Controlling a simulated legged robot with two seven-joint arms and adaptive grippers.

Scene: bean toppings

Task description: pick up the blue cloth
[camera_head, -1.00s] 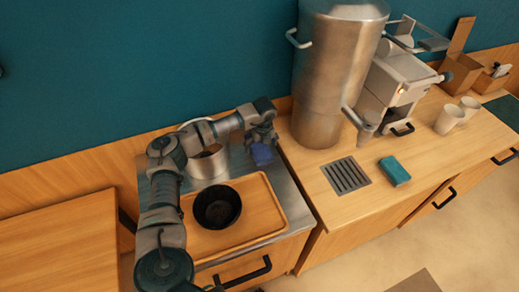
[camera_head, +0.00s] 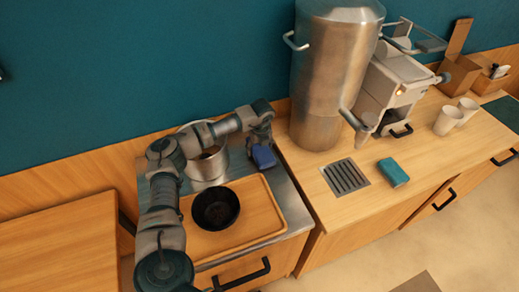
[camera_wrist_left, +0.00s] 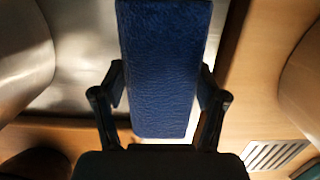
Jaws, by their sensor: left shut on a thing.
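The blue cloth (camera_head: 263,156) is a folded, dark blue block at the back right of the steel stove top. My left gripper (camera_head: 260,143) comes down over it from above. In the left wrist view the cloth (camera_wrist_left: 165,65) fills the middle between the two fingers of my left gripper (camera_wrist_left: 162,95). The fingers are shut on its sides. I cannot tell how far the cloth is above the steel surface. My right gripper is not in view.
A wooden tray (camera_head: 265,229) with a black bowl (camera_head: 215,208) lies in front of the cloth. A steel pot (camera_head: 207,166) stands left of it. A tall steel urn (camera_head: 318,100) stands to the right. A teal block (camera_head: 393,172) lies by the drain grate (camera_head: 345,176).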

